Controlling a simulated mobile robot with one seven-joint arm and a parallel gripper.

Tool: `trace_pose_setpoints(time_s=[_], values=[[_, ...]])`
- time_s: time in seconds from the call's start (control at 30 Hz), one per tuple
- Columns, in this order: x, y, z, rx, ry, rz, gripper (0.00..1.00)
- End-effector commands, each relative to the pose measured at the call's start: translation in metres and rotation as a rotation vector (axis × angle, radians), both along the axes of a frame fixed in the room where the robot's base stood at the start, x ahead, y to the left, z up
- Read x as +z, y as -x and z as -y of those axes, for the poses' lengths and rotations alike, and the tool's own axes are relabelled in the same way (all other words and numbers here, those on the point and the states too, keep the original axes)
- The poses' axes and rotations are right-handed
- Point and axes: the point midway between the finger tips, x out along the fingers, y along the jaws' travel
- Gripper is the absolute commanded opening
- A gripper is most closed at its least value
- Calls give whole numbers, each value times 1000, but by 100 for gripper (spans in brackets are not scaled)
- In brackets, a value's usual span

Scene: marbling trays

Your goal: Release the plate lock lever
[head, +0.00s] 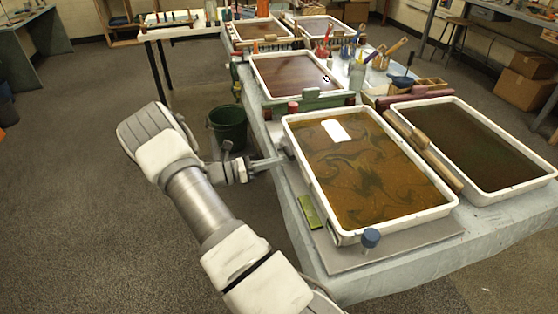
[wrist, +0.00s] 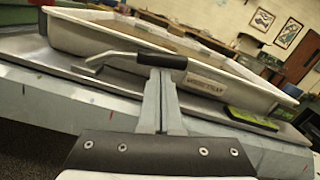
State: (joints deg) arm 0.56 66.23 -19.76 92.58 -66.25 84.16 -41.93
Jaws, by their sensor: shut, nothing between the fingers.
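The lock lever shows in the wrist view as a bent metal rod with a black grip (wrist: 162,61). It lies in front of the white wall of a tray (wrist: 90,38), along the edge of a grey plate (wrist: 125,75). My gripper (wrist: 158,80) is shut and empty, with its fingertips right at the black grip; I cannot tell whether they touch it. In the head view my gripper (head: 280,160) reaches the left edge of the white tray (head: 445,210), which holds orange-brown marbled liquid. The lever is too small to make out there.
The tray stands on a grey plate (head: 400,248) with a blue knob (head: 370,238) at its near edge and a green strip (head: 310,212) at its left. A second tray (head: 520,192) stands to the right. A dark green bucket (head: 228,128) stands on the floor behind my arm.

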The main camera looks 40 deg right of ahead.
Motion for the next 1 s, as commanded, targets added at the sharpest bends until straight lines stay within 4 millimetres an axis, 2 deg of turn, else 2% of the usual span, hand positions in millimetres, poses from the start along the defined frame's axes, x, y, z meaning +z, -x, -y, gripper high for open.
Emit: trace_pose_setpoints(time_s=[0.27,0.6,1.0], values=[[19,-3,2,0,-61,-114,0],[45,-15,8,1,-212,-388,0],[65,-37,20,1,-392,-712,0]])
